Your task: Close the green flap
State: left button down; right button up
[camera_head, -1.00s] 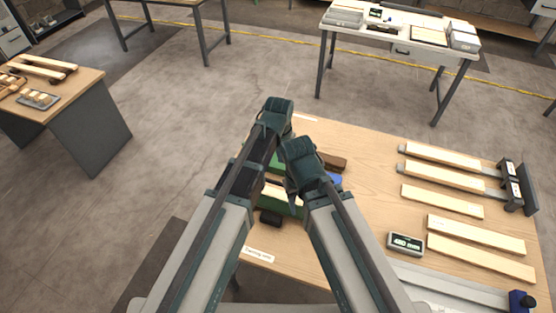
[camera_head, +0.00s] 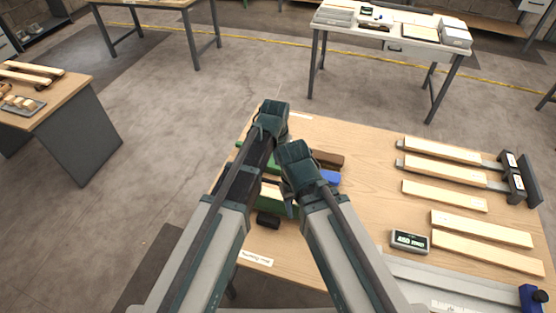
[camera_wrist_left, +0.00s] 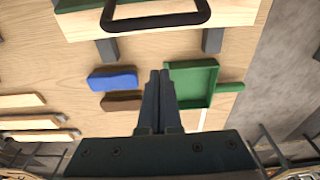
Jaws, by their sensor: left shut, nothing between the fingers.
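A shallow green tray-like piece (camera_wrist_left: 206,86) with raised rims lies on the wooden table, with a green tab (camera_wrist_left: 230,87) on its right. A wooden bar with a green panel (camera_wrist_left: 80,5) and a dark handle (camera_wrist_left: 155,22) crosses the top of the left wrist view. I cannot tell which green part is the flap. My left gripper (camera_wrist_left: 160,73) is shut and empty, its tips at the tray's left edge in the picture. In the head view the left gripper (camera_head: 272,118) and right gripper (camera_head: 296,165) partly cover the green parts (camera_head: 282,205). The right fingers' state is unclear.
A blue block (camera_wrist_left: 113,79) and a brown block (camera_wrist_left: 122,101) lie left of the tray. Wooden slats (camera_head: 445,195) and a display reading about 480 mm (camera_head: 410,241) are at the right of the table. The table surface between is clear.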

pick_arm(q)
notch_tip(320, 180, down, 6)
jog(key=b, duration=0.5)
jog(key=s+r+p, duration=0.1)
jog(key=s+a+r+p, duration=0.1)
jog(key=s, duration=0.1)
jog(key=shift+s, duration=0.1)
pick_arm(e)
notch_tip(320, 180, down, 4)
jog(key=shift+r, duration=0.1)
jog(key=shift+s, duration=0.1)
